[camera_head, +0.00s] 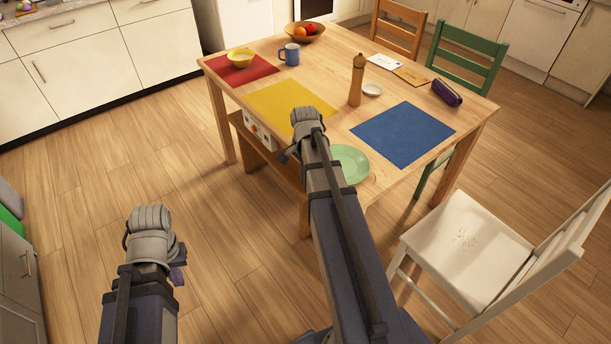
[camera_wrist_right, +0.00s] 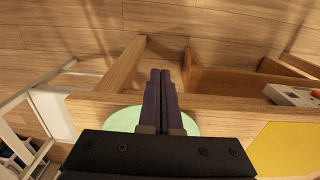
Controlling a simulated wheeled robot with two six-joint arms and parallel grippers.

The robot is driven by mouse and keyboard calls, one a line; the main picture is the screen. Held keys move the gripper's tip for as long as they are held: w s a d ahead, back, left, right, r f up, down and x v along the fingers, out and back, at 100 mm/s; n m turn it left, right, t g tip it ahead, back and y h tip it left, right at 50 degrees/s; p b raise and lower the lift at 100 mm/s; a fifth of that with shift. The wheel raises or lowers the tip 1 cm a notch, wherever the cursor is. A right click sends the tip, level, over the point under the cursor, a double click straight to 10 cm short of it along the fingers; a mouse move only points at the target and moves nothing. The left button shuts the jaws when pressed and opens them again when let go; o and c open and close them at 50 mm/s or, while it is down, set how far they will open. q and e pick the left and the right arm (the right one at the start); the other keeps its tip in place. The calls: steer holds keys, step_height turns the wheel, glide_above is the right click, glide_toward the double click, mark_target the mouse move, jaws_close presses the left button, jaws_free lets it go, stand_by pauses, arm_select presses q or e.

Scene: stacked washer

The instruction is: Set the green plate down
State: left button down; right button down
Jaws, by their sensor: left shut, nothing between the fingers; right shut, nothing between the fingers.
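The green plate (camera_head: 350,165) lies on the near edge of the wooden table (camera_head: 355,120), between the yellow and blue mats. My right arm hides its left part in the head view. In the right wrist view the plate (camera_wrist_right: 125,119) shows partly behind my right gripper (camera_wrist_right: 160,72). The right gripper's fingers are shut with nothing between them, extending across the plate and past the table edge in that picture; the gap to the plate is unclear. My left gripper (camera_head: 178,274) is shut and empty over the floor, left of the table.
Yellow (camera_head: 285,106), blue (camera_head: 403,134) and red mats (camera_head: 240,69) lie on the table. A yellow bowl (camera_head: 241,58), blue mug (camera_head: 290,54), pepper mill (camera_head: 357,80) and small white dish (camera_head: 372,90) stand there. A white chair (camera_head: 465,245) stands at right. Floor at left is clear.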

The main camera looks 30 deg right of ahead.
step_height(320, 180, up, 9)
steer(key=p, duration=0.8)
steer(key=shift+d, duration=0.15)
steer(key=c, duration=1.6)
jaws_free()
steer(key=shift+f, duration=0.1)
